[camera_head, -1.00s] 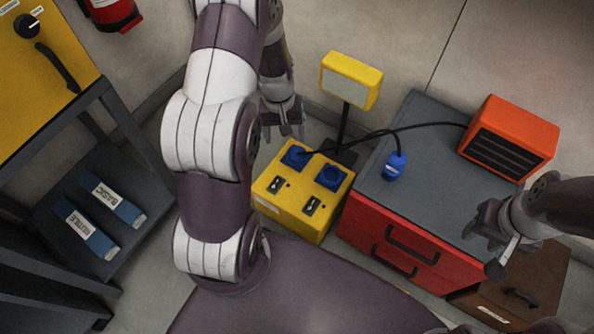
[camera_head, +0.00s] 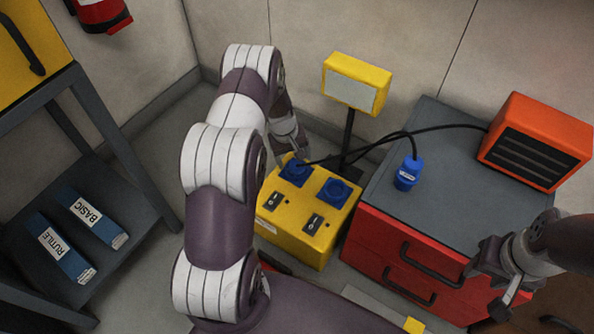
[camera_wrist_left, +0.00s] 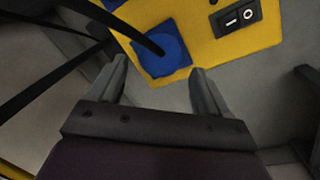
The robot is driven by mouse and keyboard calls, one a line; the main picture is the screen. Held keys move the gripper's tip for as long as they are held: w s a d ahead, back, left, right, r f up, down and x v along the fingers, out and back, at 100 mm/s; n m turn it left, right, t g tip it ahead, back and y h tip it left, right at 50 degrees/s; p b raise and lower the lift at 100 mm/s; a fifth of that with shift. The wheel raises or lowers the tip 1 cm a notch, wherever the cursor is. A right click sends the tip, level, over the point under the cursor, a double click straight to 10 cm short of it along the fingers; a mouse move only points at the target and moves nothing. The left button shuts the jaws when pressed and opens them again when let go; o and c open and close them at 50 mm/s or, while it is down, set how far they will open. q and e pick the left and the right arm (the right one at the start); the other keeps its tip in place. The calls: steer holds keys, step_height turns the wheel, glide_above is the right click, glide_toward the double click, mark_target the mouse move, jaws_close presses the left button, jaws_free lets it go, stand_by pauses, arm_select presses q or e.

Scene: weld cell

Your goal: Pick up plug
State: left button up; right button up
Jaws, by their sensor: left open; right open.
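A blue plug (camera_head: 408,174) with a pale label stands on the grey top of the red cabinet, a black cable running from its upper end. The yellow power box (camera_head: 282,229) has two blue sockets on top, the left one (camera_head: 294,168) and the right one (camera_head: 338,190). A black cable enters the left socket, which also shows in the left wrist view (camera_wrist_left: 160,52). My left gripper (camera_head: 299,152) is open just behind the left socket, its fingers (camera_wrist_left: 158,82) apart and empty. My right gripper (camera_head: 492,282) is open, near the cabinet's front right, away from the plug.
An orange heater (camera_head: 537,140) stands on the red cabinet (camera_head: 400,245), right of the plug. Black cables arch between box and cabinet. A dark shelf (camera_head: 110,185) holds two blue packs at left.

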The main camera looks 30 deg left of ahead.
mark_target(295, 162)
arm_select(q)
steer(key=f, duration=0.2)
steer(key=f+b, duration=0.1)
steer(key=shift+w+d+f, duration=0.2)
steer(key=shift+d, duration=0.05)
steer(key=shift+r, duration=0.2)
steer(key=c, duration=1.2)
steer(key=shift+c, duration=0.2)
arm_select(e)
step_height(295, 162, down, 2)
steer(key=shift+f, duration=0.1)
arm_select(q)
steer(key=shift+r, duration=0.15)
